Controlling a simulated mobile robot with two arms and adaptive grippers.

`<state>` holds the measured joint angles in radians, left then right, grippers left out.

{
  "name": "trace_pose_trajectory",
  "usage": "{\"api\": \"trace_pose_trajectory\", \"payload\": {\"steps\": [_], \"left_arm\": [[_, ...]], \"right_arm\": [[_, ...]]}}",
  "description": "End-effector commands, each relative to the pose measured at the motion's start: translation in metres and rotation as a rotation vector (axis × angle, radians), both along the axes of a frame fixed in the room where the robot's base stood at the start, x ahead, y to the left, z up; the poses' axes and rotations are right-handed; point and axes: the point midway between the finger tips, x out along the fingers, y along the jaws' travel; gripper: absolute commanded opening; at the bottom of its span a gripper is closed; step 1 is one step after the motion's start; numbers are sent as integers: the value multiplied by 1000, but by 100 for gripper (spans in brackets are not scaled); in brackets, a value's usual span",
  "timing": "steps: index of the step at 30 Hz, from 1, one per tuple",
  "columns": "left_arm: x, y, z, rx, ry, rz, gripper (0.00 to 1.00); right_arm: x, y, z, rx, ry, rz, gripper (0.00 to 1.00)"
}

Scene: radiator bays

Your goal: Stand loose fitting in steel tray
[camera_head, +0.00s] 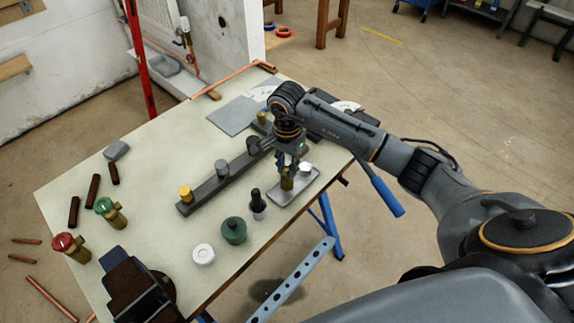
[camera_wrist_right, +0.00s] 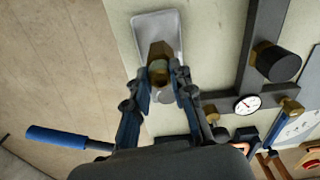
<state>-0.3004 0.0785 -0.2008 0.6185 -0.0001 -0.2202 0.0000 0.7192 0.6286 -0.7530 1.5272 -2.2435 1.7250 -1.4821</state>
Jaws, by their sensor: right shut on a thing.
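The loose fitting (camera_head: 287,183) is a brass piece with a hexagonal body. It is held upright, or nearly so, over the left part of the steel tray (camera_head: 303,188); I cannot tell if it touches the tray floor. My right gripper (camera_head: 289,174) points down and is shut on it. In the right wrist view the fitting (camera_wrist_right: 159,62) sits between the two fingers (camera_wrist_right: 160,88), with the pale tray (camera_wrist_right: 158,22) behind it. My left gripper is not in view.
A dark bar (camera_head: 222,184) with upright fittings lies left of the tray. Red-topped (camera_head: 68,245) and green-topped (camera_head: 108,210) valves are at left.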

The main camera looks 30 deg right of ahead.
Motion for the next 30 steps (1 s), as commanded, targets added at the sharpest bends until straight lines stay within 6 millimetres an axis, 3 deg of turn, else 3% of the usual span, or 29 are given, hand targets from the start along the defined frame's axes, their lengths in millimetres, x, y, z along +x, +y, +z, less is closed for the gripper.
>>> {"api": "trace_pose_trajectory", "payload": {"steps": [1,3,15,16,19,30], "left_arm": [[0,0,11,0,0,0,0],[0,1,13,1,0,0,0],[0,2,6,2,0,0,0],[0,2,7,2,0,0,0],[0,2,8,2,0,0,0],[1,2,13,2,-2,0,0]], "right_arm": [[-1,1,-1,3,4,-1,0],[0,1,-9,3,0,-1,0],[1,0,-18,0,-3,0,0],[0,0,-17,1,-2,0,27],[0,0,-16,0,-1,0,46],[0,1,-12,1,-2,0,46]]}}
